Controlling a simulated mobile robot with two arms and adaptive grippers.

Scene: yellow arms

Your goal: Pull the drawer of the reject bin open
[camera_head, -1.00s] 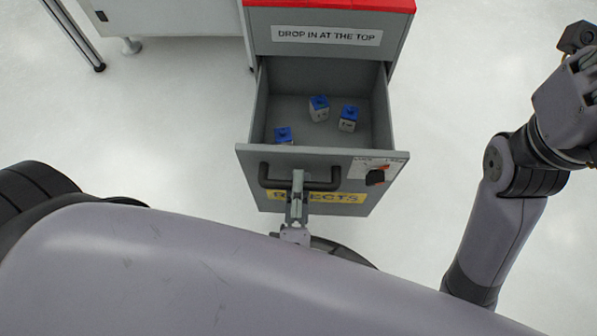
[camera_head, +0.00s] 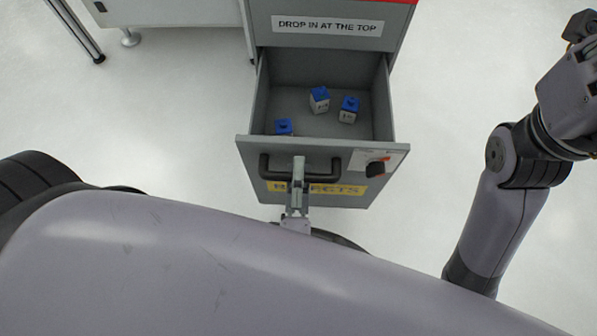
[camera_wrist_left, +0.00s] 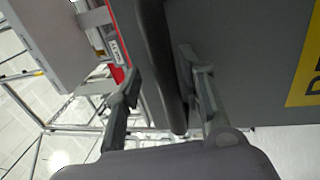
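The reject bin's grey drawer (camera_head: 315,155) stands well open in the head view, with blue-topped white blocks (camera_head: 320,99) inside. Its front has a dark bar handle (camera_head: 331,170) and a yellow label reading REJECTS, partly covered by my gripper. My left gripper (camera_head: 298,170) is at the middle of the handle.
The bin body (camera_head: 330,42) has a sign reading DROP IN AT THE TOP. A dark knob (camera_head: 376,168) sits on the drawer front's right. A white cabinet (camera_head: 170,12) stands behind left. The pale floor is clear on both sides of the drawer.

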